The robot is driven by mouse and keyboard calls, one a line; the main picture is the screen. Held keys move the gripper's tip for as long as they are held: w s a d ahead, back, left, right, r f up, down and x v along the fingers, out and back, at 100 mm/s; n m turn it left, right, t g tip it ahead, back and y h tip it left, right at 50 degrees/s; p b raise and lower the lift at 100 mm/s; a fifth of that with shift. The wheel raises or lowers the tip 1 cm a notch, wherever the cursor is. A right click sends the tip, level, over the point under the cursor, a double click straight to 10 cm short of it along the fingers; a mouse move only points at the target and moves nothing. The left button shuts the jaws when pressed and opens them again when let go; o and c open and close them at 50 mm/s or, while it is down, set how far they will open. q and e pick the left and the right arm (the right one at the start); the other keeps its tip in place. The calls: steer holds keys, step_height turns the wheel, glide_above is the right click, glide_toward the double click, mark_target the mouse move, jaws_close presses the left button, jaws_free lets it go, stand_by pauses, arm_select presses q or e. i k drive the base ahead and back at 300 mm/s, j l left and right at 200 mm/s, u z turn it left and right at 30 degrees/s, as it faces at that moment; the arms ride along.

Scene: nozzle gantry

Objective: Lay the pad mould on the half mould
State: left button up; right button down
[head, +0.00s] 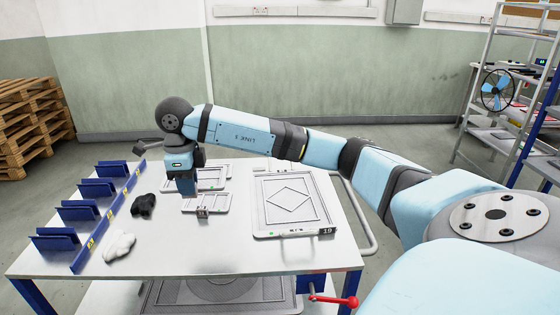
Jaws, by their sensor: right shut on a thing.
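My right arm reaches in from the right, and its gripper (188,194) points down over the left-middle of the white table. The gripper is shut at the near left of a small pale grey frame (218,203), which looks like the pad mould; the exact contact is hidden. A larger grey frame (218,180) with compartments lies just behind, partly covered by the gripper and wrist. A large grey plate (290,222) with a diamond outline and the label 19 lies flat to the right. I cannot tell for certain which is the half mould. My left gripper is out of view.
Blue racks (78,214) line the table's (190,255) left side. A black cloth (143,206) and a white cloth (119,246) lie beside them. A red-handled lever (333,300) sticks out at the front right. The table's front middle is clear.

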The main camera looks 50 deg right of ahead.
mark_target(288, 197)
steer(key=k+l, duration=0.1)
steer(key=l, duration=0.8)
steer(key=k+l, duration=0.15)
steer(key=l, duration=0.25)
steer(key=k+l, duration=0.1)
steer(key=l, duration=0.35)
